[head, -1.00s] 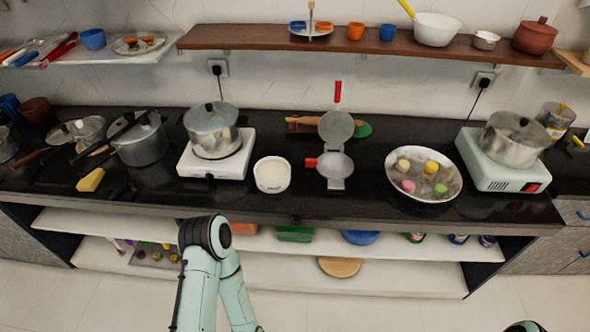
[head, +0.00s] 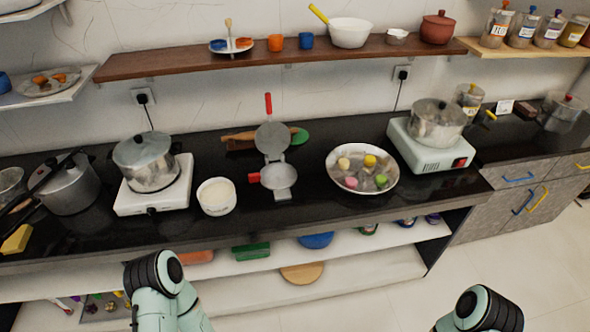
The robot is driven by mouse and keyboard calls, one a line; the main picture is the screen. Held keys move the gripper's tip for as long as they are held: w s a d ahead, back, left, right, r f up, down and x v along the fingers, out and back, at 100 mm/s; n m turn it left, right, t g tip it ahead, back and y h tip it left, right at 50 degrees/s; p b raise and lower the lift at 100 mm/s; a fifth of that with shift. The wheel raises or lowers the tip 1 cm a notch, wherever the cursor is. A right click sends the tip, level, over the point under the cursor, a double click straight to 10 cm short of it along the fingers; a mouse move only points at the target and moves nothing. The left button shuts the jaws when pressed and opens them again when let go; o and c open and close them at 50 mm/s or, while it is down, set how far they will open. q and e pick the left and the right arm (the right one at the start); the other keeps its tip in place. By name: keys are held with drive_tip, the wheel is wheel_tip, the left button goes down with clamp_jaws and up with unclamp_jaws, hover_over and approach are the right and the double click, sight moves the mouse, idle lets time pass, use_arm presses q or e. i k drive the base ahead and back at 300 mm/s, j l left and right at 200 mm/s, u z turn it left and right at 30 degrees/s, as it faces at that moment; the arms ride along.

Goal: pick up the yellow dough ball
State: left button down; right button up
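The yellow dough ball (head: 370,161) sits in a wide metal bowl (head: 335,180) on the black counter, right of the middle. A cream ball (head: 344,164), a pink ball (head: 351,183) and a green ball (head: 381,181) share the bowl with it. My two arms show only as links at the bottom of the head view, left and lower right, in front of the counter. Neither gripper's fingers are in view.
A press with red handles (head: 277,180) stands open left of the bowl. A white cup (head: 216,196) is further left. A stove with a pot (head: 437,124) stands right of the bowl. A shelf (head: 190,62) runs above the counter. The counter front edge by the bowl is clear.

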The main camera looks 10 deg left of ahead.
sight(370, 160)
drive_tip(key=u, duration=0.9)
drive_tip(key=l+u, duration=0.35)
drive_tip(key=k+l+u, duration=0.15)
drive_tip(key=u, duration=0.2)
drive_tip(key=k+l+u, duration=0.15)
drive_tip(key=l+u, duration=0.2)
drive_tip(key=k+l+u, duration=0.15)
drive_tip(key=k+l, duration=0.15)
drive_tip(key=l, duration=0.15)
drive_tip(key=k+l+u, duration=0.2)
drive_tip(key=l, duration=0.25)
drive_tip(key=k, duration=0.1)
